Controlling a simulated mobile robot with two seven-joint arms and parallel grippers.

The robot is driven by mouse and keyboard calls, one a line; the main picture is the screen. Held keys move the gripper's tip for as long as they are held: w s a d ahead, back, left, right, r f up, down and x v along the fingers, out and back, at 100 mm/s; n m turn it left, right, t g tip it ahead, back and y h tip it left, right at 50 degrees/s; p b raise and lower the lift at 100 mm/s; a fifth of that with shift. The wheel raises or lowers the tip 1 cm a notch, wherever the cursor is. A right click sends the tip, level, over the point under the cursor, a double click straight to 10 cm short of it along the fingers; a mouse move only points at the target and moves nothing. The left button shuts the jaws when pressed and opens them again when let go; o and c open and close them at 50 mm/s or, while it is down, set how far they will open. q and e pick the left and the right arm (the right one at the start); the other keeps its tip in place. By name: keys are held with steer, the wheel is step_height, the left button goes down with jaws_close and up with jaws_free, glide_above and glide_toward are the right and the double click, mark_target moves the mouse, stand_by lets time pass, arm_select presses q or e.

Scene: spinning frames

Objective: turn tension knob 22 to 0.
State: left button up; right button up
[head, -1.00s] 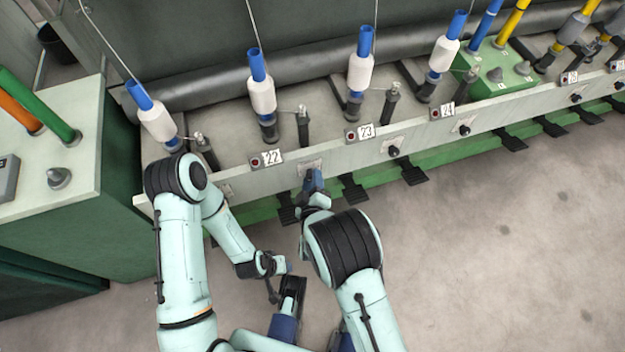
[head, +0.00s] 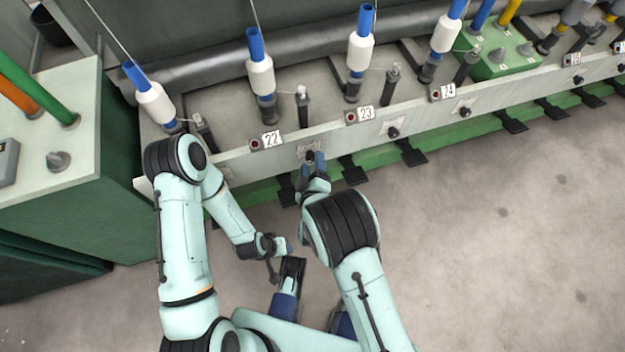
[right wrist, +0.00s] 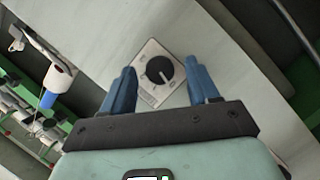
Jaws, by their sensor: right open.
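Tension knob 22 (head: 310,154) is a round black knob on a pale plate on the machine's front rail, right of the label 22 (head: 271,139). In the right wrist view the knob (right wrist: 160,70) shows a white pointer mark toward the picture's lower right; the scale marks are too small to read. My right gripper (head: 314,162) is open in front of the knob. In the right wrist view its blue fingers (right wrist: 160,84) lie left and right of the knob, with gaps on both sides. My left gripper (head: 287,247) hangs low, away from the rail; its jaws are unclear.
Knob 23 (head: 393,132) and knob 24 (head: 465,111) sit further right on the rail. White bobbins on blue tubes (head: 260,76) stand above. Black pedals (head: 353,171) stick out below the rail. A green cabinet (head: 110,190) stands left. The floor at right is clear.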

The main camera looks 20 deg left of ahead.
arm_select(q)
steer(key=shift+g+h, duration=0.3)
steer(key=shift+g, duration=0.2)
steer(key=s, duration=0.1)
steer(key=s+d+r+p, duration=0.1)
steer(key=s+r+p, duration=0.1)
steer(key=shift+s+d+r, duration=0.2)
steer(key=shift+d+r, duration=0.05)
steer(key=shift+d, duration=0.1)
arm_select(e)
steer(key=v, duration=1.2)
steer(key=shift+s, duration=0.2)
steer(key=shift+d, duration=0.15)
